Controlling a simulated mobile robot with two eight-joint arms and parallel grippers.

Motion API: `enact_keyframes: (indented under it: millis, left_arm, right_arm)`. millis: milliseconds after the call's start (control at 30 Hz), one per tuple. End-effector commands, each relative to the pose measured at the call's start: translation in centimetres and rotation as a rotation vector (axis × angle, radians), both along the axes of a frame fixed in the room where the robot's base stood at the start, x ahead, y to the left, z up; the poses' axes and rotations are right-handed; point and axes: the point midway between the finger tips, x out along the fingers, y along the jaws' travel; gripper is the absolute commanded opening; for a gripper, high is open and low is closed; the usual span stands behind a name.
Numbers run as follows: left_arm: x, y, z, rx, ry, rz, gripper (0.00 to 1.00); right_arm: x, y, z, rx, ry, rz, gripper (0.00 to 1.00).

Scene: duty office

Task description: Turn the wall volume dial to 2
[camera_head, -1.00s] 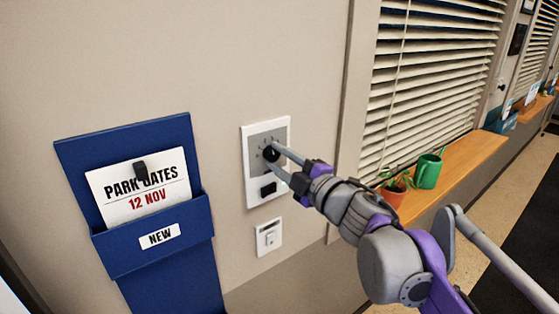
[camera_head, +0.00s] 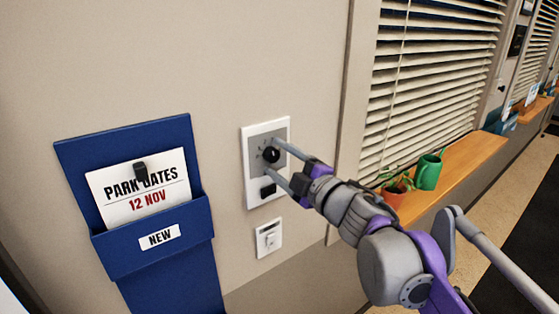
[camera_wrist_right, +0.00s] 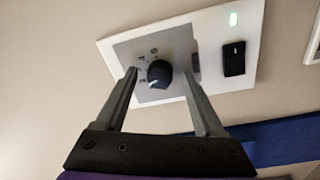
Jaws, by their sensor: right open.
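The volume dial is a round black knob (camera_head: 271,155) on a grey plate in a white wall panel (camera_head: 252,190). In the right wrist view the dial (camera_wrist_right: 160,74) shows small marks around its left and upper side, too small to read surely. My right gripper (camera_head: 273,162) is at the panel with its jaws open, one finger on each side of the dial. In the wrist view the right gripper's fingertips (camera_wrist_right: 160,72) stand apart from the knob, with gaps on both sides. My left gripper is not in view.
A black switch (camera_head: 268,190) sits below the dial, with a green light beside it in the wrist view. A smaller white wall switch (camera_head: 269,238) is lower down.

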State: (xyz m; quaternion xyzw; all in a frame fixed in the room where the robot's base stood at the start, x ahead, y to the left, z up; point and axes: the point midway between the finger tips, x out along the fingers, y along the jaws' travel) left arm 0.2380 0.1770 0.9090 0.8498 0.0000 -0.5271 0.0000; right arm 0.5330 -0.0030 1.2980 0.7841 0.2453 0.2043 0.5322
Motion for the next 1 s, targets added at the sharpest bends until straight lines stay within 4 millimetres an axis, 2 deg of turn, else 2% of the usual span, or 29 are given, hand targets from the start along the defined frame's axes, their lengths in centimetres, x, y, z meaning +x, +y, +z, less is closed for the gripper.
enact_keyframes:
  millis: [200, 500, 700, 1000]
  left_arm:
    - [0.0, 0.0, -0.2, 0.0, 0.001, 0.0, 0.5]
    - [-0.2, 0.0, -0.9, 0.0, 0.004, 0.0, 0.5]
    - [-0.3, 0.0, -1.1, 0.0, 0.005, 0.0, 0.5]
    - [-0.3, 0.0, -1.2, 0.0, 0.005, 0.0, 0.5]
  right_arm:
    - [-0.9, -0.8, -0.1, 0.0, 0.001, -0.002, 0.7]
    - [-5.7, -4.4, -0.5, -0.001, 0.0, -0.005, 0.7]
    - [-7.9, -6.1, -0.7, -0.001, 0.0, -0.003, 0.7]
    - [-8.6, -6.5, -0.6, 0.0, 0.0, 0.0, 0.7]
